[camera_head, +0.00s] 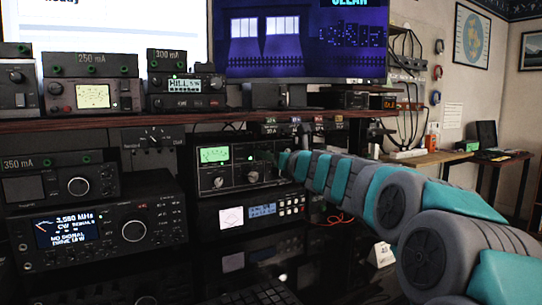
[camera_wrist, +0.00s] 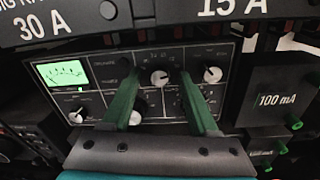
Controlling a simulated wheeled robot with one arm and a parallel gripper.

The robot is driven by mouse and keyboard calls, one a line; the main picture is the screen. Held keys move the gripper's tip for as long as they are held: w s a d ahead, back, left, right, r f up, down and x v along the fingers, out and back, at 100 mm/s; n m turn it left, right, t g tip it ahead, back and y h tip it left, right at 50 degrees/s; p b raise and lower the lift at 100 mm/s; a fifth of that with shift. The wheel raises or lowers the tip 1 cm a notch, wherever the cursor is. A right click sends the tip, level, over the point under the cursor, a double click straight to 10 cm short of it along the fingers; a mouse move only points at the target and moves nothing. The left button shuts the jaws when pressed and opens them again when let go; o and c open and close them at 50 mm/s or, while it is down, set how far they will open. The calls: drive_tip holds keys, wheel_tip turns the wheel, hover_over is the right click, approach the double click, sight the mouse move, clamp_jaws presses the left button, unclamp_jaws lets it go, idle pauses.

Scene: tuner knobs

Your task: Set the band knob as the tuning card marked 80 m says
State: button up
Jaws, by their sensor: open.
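The tuner (camera_head: 207,180) is a dark box with a lit green meter (camera_head: 214,154), under the shelf. In the wrist view, its panel has a green meter (camera_wrist: 60,73) and several white-faced knobs. One knob with a marked scale (camera_wrist: 160,77) appears between my gripper's green fingers; its labels are too small to read, so I cannot confirm it is the band knob. My gripper (camera_wrist: 158,74) is open in front of the panel; contact cannot be told. In the head view my arm hides the tuner's right end. A small white card (camera_head: 381,256) stands on the desk, its marking unreadable; no 80 m marking is legible.
A shelf (camera_head: 120,124) runs just above the tuner, carrying power units and a monitor. A radio (camera_head: 95,235) stands left of it. A 100 mA box (camera_wrist: 277,100) is close on the right in the wrist view. A keyboard (camera_head: 258,292) lies in front.

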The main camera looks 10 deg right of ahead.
drive_tip(key=shift+c, duration=0.2)
clamp_jaws()
